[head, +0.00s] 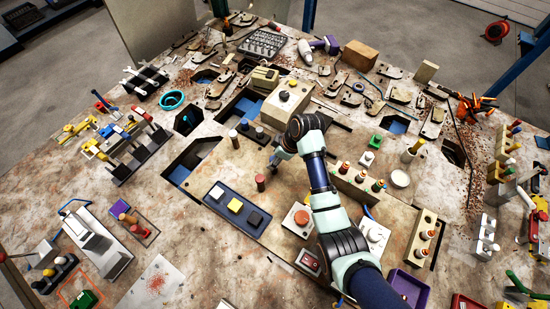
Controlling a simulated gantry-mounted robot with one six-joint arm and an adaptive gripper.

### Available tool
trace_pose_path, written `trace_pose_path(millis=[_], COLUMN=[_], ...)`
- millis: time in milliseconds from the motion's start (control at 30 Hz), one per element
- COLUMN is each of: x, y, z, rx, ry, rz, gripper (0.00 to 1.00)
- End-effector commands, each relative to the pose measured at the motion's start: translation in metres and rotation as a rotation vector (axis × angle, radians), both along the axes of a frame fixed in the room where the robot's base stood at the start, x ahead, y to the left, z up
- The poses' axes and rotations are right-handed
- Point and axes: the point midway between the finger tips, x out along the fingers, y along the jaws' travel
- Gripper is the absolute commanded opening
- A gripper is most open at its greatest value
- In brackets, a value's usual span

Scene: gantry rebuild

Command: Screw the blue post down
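My gripper (275,158) shows small in the head view, near the middle of the worktable. It points down and left from my arm, beside a yellow-topped beige box. Its fingers are too small and partly hidden by my arm to show whether they are open or shut, or whether they hold anything. A small blue spot (187,119) shows in a dark recess at the left, well apart from my gripper. A reddish-brown post (260,183) stands just below and left of my gripper.
The beige box (287,102) stands above my gripper. Two short posts (233,138) (259,133) stand to its left. A dark blue block with coloured buttons (216,193) lies below left. Beige racks of capped pegs (358,184) stand at right. Bare table (190,225) shows at lower left.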

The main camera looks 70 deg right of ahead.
Motion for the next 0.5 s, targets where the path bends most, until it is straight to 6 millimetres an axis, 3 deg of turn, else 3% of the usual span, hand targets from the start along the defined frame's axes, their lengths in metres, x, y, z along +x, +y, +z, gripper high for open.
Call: trace_pose_path(millis=[267,500], x=[0.0016,0.0014], y=[-0.0001,0.0], z=[-0.0038,-0.0037], rx=[-0.001,-0.001], ry=[0.0,0.0], rz=[0.0,0.0], gripper=[0.59,0.22])
